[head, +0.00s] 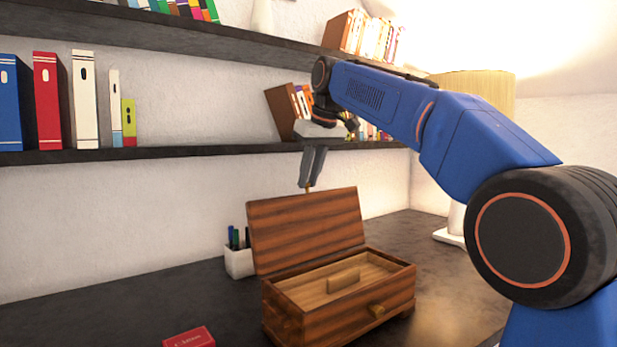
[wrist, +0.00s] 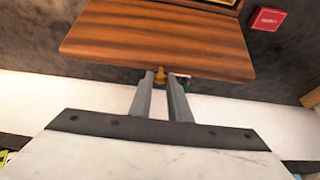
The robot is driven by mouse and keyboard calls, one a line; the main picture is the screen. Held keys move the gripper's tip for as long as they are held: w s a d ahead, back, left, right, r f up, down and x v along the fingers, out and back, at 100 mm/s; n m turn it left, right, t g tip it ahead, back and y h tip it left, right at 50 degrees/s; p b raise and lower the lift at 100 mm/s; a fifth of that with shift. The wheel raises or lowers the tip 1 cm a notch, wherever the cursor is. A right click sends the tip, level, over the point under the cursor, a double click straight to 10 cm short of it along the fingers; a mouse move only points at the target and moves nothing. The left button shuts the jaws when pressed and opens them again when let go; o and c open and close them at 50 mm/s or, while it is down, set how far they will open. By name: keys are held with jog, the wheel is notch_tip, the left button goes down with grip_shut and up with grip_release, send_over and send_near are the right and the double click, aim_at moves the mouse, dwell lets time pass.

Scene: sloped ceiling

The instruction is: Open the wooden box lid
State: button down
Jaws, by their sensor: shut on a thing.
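The wooden box (head: 345,308) stands on the dark desk with its lid (head: 305,228) raised, tilted slightly back past upright at the rear edge. A wooden block (head: 343,281) shows inside the box. My gripper (head: 308,186) is at the lid's top edge, pointing down, shut on the small brass lid knob. In the wrist view the lid (wrist: 160,42) fills the upper part, and the brass knob (wrist: 160,76) sits between the fingertips of my gripper (wrist: 162,78).
A white pen cup (head: 239,262) stands behind the box on the left. A red box (head: 189,338) lies at the front left. A lamp (head: 478,95) stands at right. A shelf (head: 200,152) with books runs above the desk.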

jog(key=shift+t, duration=0.4)
jog(key=shift+s+d+r, duration=0.15)
jog(key=shift+s+d, duration=0.45)
jog(key=shift+s, duration=0.3)
jog(key=shift+s+d+r, duration=0.15)
jog(key=shift+s+d, duration=0.4)
jog(key=shift+s, duration=0.35)
jog(key=c, duration=1.7)
grip_release()
jog(key=shift+o, duration=0.2)
jog(key=v, duration=1.7)
jog(key=shift+s+d, duration=0.15)
jog(key=shift+d, duration=0.3)
